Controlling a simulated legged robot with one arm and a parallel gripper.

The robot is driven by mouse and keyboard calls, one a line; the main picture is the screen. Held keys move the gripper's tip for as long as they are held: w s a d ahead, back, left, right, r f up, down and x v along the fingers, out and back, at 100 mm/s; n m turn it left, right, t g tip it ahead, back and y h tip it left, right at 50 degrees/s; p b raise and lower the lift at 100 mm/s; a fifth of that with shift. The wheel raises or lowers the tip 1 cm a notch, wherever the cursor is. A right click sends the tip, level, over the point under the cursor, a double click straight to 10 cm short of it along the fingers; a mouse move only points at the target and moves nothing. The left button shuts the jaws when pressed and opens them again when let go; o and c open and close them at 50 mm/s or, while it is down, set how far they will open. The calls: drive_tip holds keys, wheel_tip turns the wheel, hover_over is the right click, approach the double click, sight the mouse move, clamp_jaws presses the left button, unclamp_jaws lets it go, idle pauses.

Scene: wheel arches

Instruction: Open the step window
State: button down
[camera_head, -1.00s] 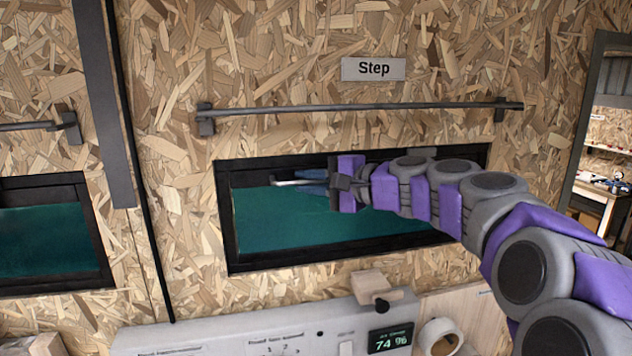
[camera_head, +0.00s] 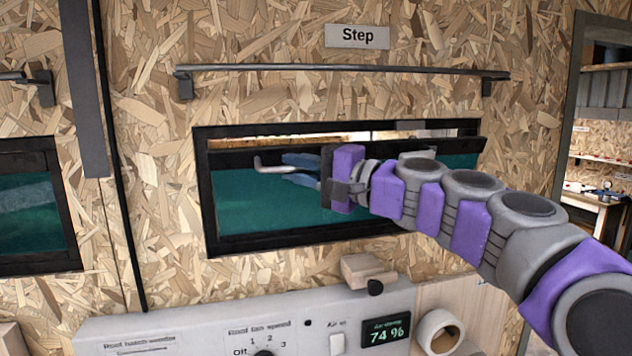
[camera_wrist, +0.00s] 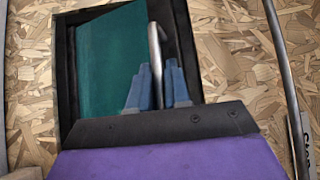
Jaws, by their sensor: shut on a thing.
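The step window (camera_head: 240,205) is a dark-framed pane of green glass in the chipboard wall, below the "Step" sign (camera_head: 357,37). Its sash is tilted, with a gap along the top showing light behind. A pale metal handle (camera_head: 268,165) sits near the sash's top edge, and it also shows in the wrist view (camera_wrist: 155,45). My gripper (camera_head: 300,168) reaches in from the right. Its blue fingers (camera_wrist: 153,88) are on either side of the handle and shut on it. The handle's far end is hidden between the fingers.
A metal rail (camera_head: 340,69) runs across the wall above the window. Another window (camera_head: 30,205) is at the left.

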drive_tip(key=shift+s+a+f+n+y+b, duration=0.1)
drive_tip(key=shift+s+f+n+y+b, duration=0.4)
drive_tip(key=shift+b, duration=0.85)
drive_tip(key=shift+s+a+f+n+y+b, duration=0.15)
drive_tip(key=shift+s+f+n+b, duration=0.25)
drive_tip(key=shift+s+f+b, duration=0.65)
drive_tip(key=shift+w+d+r, duration=0.1)
drive_tip(key=shift+w+r, duration=0.15)
drive_tip(key=shift+r, duration=0.25)
